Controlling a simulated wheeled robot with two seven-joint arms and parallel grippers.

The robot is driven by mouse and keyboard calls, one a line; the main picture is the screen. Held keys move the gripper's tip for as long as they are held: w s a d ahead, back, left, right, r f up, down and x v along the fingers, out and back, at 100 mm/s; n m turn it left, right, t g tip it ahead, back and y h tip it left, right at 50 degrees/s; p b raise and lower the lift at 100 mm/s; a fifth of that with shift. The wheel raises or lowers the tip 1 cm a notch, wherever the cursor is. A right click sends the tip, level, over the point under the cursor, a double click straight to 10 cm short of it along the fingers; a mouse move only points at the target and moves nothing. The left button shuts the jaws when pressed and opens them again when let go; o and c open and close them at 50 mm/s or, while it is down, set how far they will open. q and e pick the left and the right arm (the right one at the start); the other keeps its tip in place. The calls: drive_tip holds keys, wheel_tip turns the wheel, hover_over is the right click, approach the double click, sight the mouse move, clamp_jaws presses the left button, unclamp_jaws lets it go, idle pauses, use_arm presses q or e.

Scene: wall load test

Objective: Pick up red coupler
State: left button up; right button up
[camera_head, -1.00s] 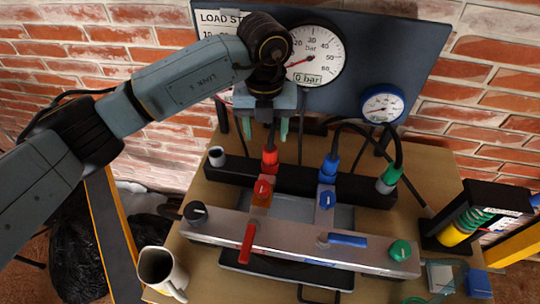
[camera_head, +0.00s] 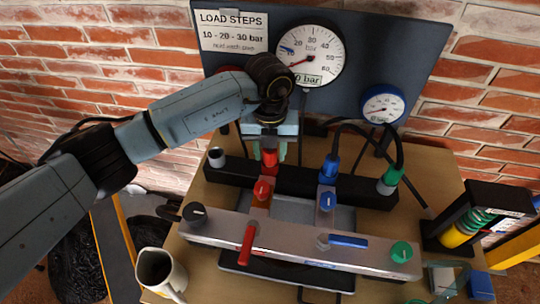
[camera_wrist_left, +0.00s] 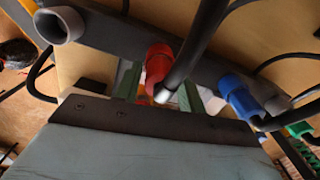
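The red coupler (camera_head: 269,159) stands upright on the black rail, above the red block on the bench. It also shows in the left wrist view (camera_wrist_left: 157,66), with a dark hose running close by it. My left gripper (camera_head: 269,152) is open, and its green fingers are lowered on either side of the coupler. In the left wrist view, a gap shows between the left finger and the coupler. Contact on the right side is hard to tell. My right gripper is not in view.
A blue coupler (camera_head: 329,168) and a green coupler (camera_head: 389,179) with hoses stand to the right on the black rail (camera_head: 295,182). A grey socket (camera_head: 216,157) is at the left. The gauge panel (camera_head: 375,60) rises behind. A mug (camera_head: 160,272) stands front left.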

use_arm(q)
drive_tip(key=c, duration=0.7)
drive_tip(key=shift+w+r, duration=0.1)
drive_tip(key=shift+r, duration=0.45)
wheel_tip(320, 180, up, 17)
drive_tip(key=shift+p, duration=0.7)
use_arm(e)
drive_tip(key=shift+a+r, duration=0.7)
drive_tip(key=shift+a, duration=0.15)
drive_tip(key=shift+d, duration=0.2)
